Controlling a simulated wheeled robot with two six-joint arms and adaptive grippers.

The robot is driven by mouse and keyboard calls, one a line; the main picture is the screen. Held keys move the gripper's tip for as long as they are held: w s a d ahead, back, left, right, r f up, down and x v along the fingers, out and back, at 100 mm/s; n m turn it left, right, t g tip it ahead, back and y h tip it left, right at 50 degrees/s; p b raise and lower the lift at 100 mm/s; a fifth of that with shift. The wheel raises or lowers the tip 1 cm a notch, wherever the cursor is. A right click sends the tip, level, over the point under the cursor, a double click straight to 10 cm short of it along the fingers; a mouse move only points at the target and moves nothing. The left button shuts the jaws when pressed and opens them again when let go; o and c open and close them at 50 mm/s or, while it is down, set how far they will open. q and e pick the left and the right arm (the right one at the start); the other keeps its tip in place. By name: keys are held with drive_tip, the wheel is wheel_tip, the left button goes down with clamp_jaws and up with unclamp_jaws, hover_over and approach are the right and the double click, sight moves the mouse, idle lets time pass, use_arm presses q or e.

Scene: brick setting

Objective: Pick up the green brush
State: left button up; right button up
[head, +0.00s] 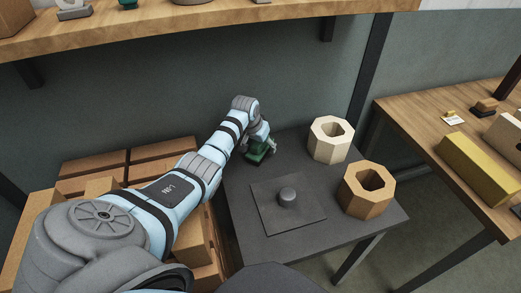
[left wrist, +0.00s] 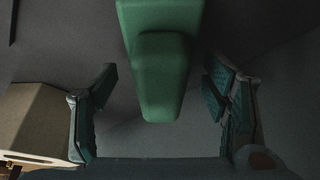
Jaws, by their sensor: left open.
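The green brush (left wrist: 160,65) fills the top middle of the left wrist view, with a raised, narrower part along its middle. In the head view the green brush (head: 255,155) shows at the back left of the dark table, partly hidden by my gripper. My left gripper (head: 261,146) is over it, pointing down. In the left wrist view its two fingers (left wrist: 158,98) are spread wide, one on each side of the brush's near end, with gaps on both sides. It holds nothing. My right gripper is not in view.
A cream octagonal block (head: 331,139) and a tan one (head: 366,190), both hollow, stand right of the brush. A dark plate with a round knob (head: 287,196) lies in front. A wooden shelf (head: 200,18) hangs above. Brown boxes (head: 165,149) are at left.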

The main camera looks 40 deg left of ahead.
use_arm(q)
drive_tip(key=shift+s+r, duration=0.1)
drive_tip(key=shift+r, duration=0.1)
drive_tip(key=c, duration=1.5)
wheel_tip(320, 180, up, 10)
drive_tip(key=p, duration=0.3)
